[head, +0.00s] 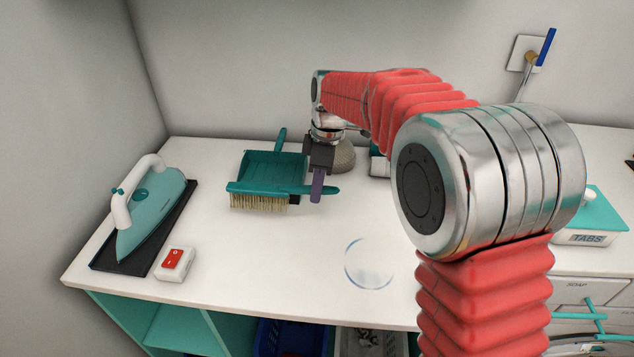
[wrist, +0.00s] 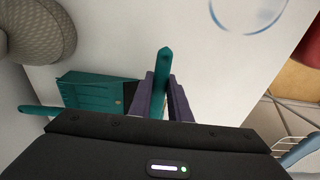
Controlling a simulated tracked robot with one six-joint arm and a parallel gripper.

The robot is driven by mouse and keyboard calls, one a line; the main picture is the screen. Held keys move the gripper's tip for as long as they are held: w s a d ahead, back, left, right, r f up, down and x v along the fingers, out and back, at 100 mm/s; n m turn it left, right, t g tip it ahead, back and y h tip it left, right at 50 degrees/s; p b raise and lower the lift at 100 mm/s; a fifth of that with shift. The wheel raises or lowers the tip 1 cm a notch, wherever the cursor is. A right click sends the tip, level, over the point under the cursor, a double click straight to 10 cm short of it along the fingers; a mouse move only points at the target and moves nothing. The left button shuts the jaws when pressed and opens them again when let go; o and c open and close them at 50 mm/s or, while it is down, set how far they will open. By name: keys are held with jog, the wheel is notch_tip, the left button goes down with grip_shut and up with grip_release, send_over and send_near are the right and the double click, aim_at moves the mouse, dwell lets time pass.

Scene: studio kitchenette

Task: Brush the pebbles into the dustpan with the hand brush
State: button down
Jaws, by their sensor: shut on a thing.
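The teal hand brush (head: 258,189) has pale bristles pointing down and its handle towards the right. My gripper (head: 317,186) is shut on that handle, which also shows between the dark fingers in the wrist view (wrist: 163,62). The teal dustpan (head: 272,163) lies on the counter just behind the brush, its handle pointing to the back. It shows in the wrist view (wrist: 92,92) left of the fingers, partly hidden by my gripper. I cannot tell whether the bristles touch the counter. I see no pebbles in either view.
An iron (head: 152,205) on a dark stand and a white box with a red switch (head: 175,263) are at left. A clear blue-rimmed round thing (head: 369,264) lies front centre. A grey textured round object (head: 343,158) stands behind my gripper. A TABS box (head: 590,238) is at right.

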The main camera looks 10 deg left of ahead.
jog(key=shift+f, duration=1.5)
jog(key=shift+w, duration=0.65)
jog(key=shift+w+r, duration=0.15)
jog(key=shift+w, duration=1.15)
jog(key=shift+w+r, duration=0.15)
jog(key=shift+w, duration=1.15)
jog(key=shift+s+r, duration=0.9)
jog(key=shift+r, duration=0.35)
jog(key=shift+s+r, duration=0.95)
jog(key=shift+r, duration=0.25)
jog(key=shift+s+r, duration=0.9)
jog(key=shift+r, duration=0.35)
jog(key=shift+s+r, duration=0.2)
jog(key=shift+s, duration=0.25)
